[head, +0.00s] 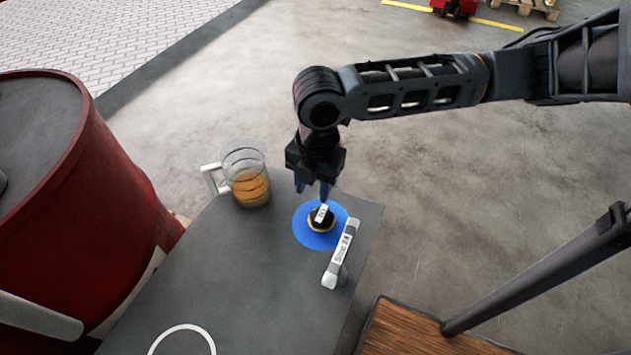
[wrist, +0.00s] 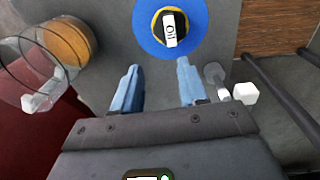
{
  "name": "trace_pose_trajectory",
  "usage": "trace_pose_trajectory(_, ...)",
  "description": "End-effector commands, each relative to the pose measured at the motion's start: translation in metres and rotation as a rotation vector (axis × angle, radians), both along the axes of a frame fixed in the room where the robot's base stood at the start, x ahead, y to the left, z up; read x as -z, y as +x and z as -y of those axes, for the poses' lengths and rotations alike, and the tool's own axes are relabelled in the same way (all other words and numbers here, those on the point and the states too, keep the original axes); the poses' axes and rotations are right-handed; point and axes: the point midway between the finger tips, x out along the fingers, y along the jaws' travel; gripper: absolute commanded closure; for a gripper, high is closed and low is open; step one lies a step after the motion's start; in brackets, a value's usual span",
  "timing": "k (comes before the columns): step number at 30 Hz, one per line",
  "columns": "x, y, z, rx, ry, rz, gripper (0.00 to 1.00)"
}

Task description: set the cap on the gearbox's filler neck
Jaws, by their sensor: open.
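A clear jug of amber liquid (head: 251,187) stands left of the cap. A grey-white labelled handle-like piece (head: 341,254) is close on its right. A white ring (head: 182,331) marks the near bench. A red drum (head: 130,185) stands at left.

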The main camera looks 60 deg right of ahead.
Motion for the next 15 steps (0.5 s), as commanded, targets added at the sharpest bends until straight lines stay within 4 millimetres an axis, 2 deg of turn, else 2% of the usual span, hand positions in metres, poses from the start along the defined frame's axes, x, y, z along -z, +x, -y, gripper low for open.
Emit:
trace_pose_trajectory(1,0.002,-0.008,0.008,0.001,-0.015,-0.023,0.57)
trace_pose_trajectory(4,0.004,-0.016,0.014,0.001,-0.025,-0.043,0.57)
trace_pose_trajectory(11,0.014,-0.016,0.014,0.001,-0.025,-0.044,0.57)
trace_pose_trajectory(15,0.026,-0.015,0.014,0.001,-0.025,-0.043,0.57)
